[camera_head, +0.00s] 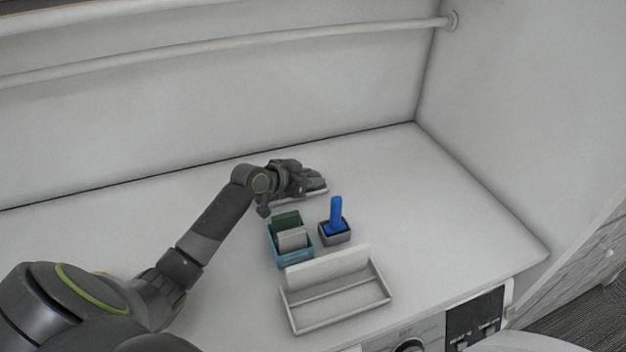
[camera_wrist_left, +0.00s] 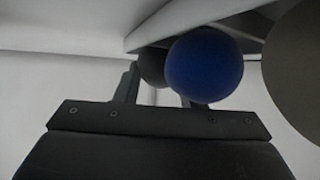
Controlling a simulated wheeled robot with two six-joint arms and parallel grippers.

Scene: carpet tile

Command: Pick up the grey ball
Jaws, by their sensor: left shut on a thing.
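In the left wrist view a dark grey ball (camera_wrist_left: 153,66) sits between the two fingers of my left gripper (camera_wrist_left: 158,88), which is shut on it. A blue ball (camera_wrist_left: 204,65) is in front of the right finger and hides part of it and of the grey ball. In the head view my left gripper (camera_head: 308,182) is low over a shallow grey tray (camera_head: 315,192) at the back of the white top. The balls cannot be made out there. My right gripper is not in view.
A large grey-brown rounded thing (camera_wrist_left: 300,70) is close at the wrist view's right edge. Nearer the front stand a teal bin (camera_head: 291,262) with green and grey items, a dark box (camera_head: 335,238) with a blue upright thing, and a white divided tray (camera_head: 340,309). The right side is clear.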

